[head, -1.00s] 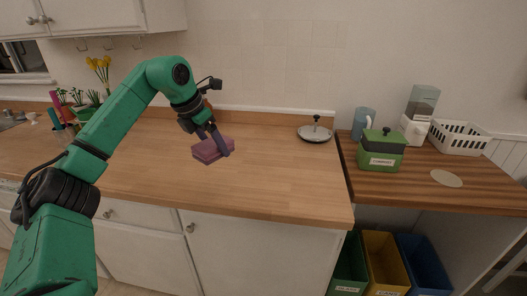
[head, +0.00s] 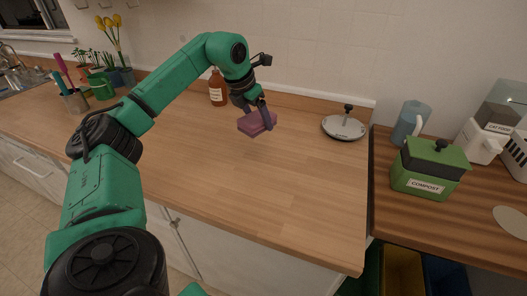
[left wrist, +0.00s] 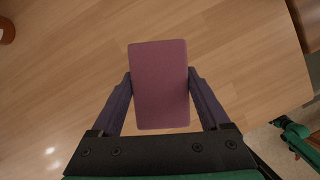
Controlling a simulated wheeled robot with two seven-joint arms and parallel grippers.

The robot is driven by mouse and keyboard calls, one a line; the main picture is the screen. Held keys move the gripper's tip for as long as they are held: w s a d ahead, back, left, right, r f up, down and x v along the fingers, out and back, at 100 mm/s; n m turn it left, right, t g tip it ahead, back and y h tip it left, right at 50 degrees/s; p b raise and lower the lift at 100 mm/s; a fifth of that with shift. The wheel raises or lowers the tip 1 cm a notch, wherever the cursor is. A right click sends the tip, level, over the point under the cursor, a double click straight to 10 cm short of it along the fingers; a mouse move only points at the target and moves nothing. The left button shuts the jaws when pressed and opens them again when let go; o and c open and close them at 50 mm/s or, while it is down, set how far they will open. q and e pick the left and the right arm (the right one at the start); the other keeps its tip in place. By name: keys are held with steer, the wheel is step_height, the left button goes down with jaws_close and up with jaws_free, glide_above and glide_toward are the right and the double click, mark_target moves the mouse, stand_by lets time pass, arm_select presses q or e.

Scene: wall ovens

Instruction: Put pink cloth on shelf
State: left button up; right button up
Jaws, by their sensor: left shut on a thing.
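The pink cloth (head: 255,123) is a folded, block-like mauve-pink piece. My left gripper (head: 266,118) is shut on it and holds it above the wooden counter. In the left wrist view the cloth (left wrist: 160,85) sits between the two fingers of the left gripper (left wrist: 160,92), one finger against each long side. No shelf can be made out in the views. My right gripper does not show.
On the wooden counter (head: 230,190) stand a brown bottle (head: 218,90), a pan lid (head: 344,127) and potted plants at the left. The middle of the counter is clear.

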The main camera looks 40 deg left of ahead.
arm_select(q)
glide_above(263, 159)
steer(key=s, duration=0.2)
step_height(263, 159, down, 6)
steer(key=f, duration=0.4)
steer(key=f+p, duration=0.1)
steer(key=f, duration=0.1)
steer(key=shift+w+f, duration=0.2)
steer(key=shift+w, duration=0.05)
steer(key=shift+f, duration=0.6)
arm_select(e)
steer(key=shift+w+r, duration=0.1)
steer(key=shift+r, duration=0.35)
arm_select(q)
steer(key=o, duration=1.1)
steer(key=shift+o, duration=0.5)
steer(key=shift+r, duration=0.1)
